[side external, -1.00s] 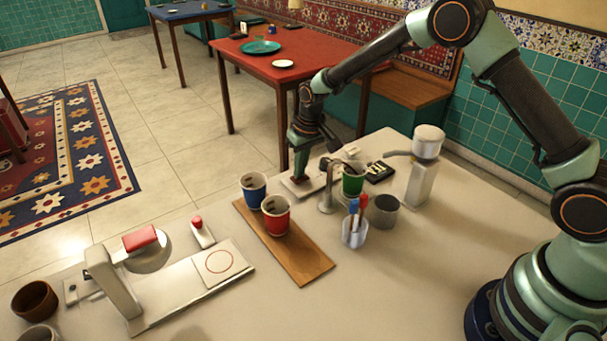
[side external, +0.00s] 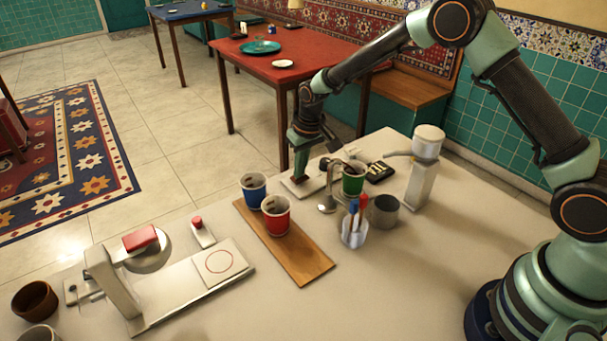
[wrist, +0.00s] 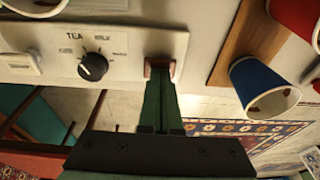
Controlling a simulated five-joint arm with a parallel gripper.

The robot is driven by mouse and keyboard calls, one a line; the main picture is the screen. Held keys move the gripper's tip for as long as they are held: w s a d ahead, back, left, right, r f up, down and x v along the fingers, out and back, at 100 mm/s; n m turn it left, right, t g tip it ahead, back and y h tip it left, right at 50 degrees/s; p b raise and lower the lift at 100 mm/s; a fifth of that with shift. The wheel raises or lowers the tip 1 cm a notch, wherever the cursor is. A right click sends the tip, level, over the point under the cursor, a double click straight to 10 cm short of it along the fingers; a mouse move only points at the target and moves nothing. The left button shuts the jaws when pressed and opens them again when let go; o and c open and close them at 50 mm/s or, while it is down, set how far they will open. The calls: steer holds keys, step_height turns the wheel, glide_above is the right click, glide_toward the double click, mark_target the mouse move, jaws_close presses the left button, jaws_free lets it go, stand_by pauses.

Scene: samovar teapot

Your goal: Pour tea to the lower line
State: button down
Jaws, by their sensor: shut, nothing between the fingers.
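My gripper (side external: 299,179) points down at a pale control panel (side external: 290,190), its fingers closed and empty. In the wrist view the closed green fingertips (wrist: 160,82) meet a small reddish-brown button (wrist: 160,66) on the panel; whether it is pressed in I cannot tell. Left of it are a black knob (wrist: 92,66) under the word TEA and a white switch (wrist: 20,62). A green cup (side external: 353,181) stands beside the curved metal spout (side external: 334,177). A blue cup (side external: 253,190) and a red cup (side external: 276,215) stand on a wooden board. No tea level is readable.
The wooden board (side external: 304,262) lies in front of the panel. A clear holder with blue and red sticks (side external: 354,232) and a grey metal cup (side external: 384,211) stand to the right. A scale-like device (side external: 190,290) is at left.

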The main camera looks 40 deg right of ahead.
steer(key=shift+r, duration=2.5)
steer(key=shift+r, duration=0.1)
steer(key=s+d+r+t, duration=0.1)
steer(key=s+d+r, duration=0.1)
steer(key=s+r, duration=0.4)
steer(key=s+d+r+t, duration=0.15)
steer(key=s+r, duration=0.25)
steer(key=r, duration=0.4)
steer(key=s+d+r, duration=0.1)
steer(key=s, duration=0.6)
steer(key=s+d+r, duration=0.1)
steer(key=s, duration=0.7)
steer(key=shift+d+r+t, duration=0.4)
steer(key=shift+t, duration=0.05)
